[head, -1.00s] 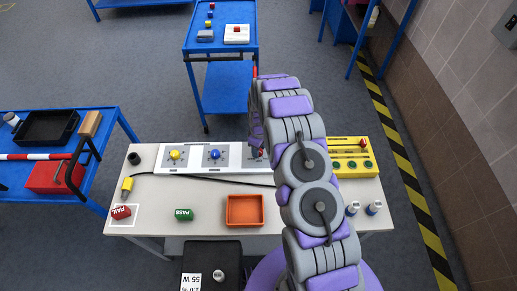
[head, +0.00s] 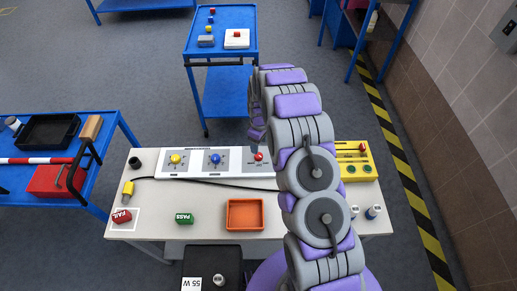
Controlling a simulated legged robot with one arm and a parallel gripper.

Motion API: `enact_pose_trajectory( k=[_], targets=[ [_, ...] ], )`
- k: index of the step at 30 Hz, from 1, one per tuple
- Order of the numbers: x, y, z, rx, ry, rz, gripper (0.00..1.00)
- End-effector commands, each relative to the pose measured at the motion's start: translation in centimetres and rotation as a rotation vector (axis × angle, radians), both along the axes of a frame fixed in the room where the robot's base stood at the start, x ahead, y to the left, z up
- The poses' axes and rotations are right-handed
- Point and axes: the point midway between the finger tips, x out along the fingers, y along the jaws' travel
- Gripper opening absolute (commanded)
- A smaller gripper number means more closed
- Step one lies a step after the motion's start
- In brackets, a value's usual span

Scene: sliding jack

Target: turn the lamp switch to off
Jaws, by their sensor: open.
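A white switch panel (head: 193,161) lies along the back of the white table. It carries a yellow knob (head: 175,159), a blue knob (head: 215,158) and a red knob (head: 258,156). Which of them is the lamp switch, and how each is turned, is too small to tell. My gripper (head: 256,139) is open just behind and above the red knob, at the panel's right part. My arm hides the right end of the panel. I cannot tell whether the fingers touch anything.
A yellow box (head: 362,172) with green buttons and a red knob stands right of my arm. An orange tray (head: 245,228), a green PASS block (head: 184,218) and a red FAIL block (head: 121,216) lie in front. A black cable crosses the table.

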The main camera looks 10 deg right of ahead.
Motion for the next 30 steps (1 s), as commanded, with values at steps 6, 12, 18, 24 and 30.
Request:
enact_pose_trajectory(
  k=[6,12,18,24,30],
  targets=[
    [0.3,-0.2,5.3,-0.001,-0.004,0.0,0.64],
    [0.5,-0.3,9.0,0.0,-0.005,0.0,0.64],
    [0.4,-0.3,10.0,0.0,0.001,0.0,0.64],
    [0.4,-0.3,10.0,0.0,0.001,0.0,0.64],
    [0.4,-0.3,10.0,0.0,0.0,0.0,0.64]
  ],
)
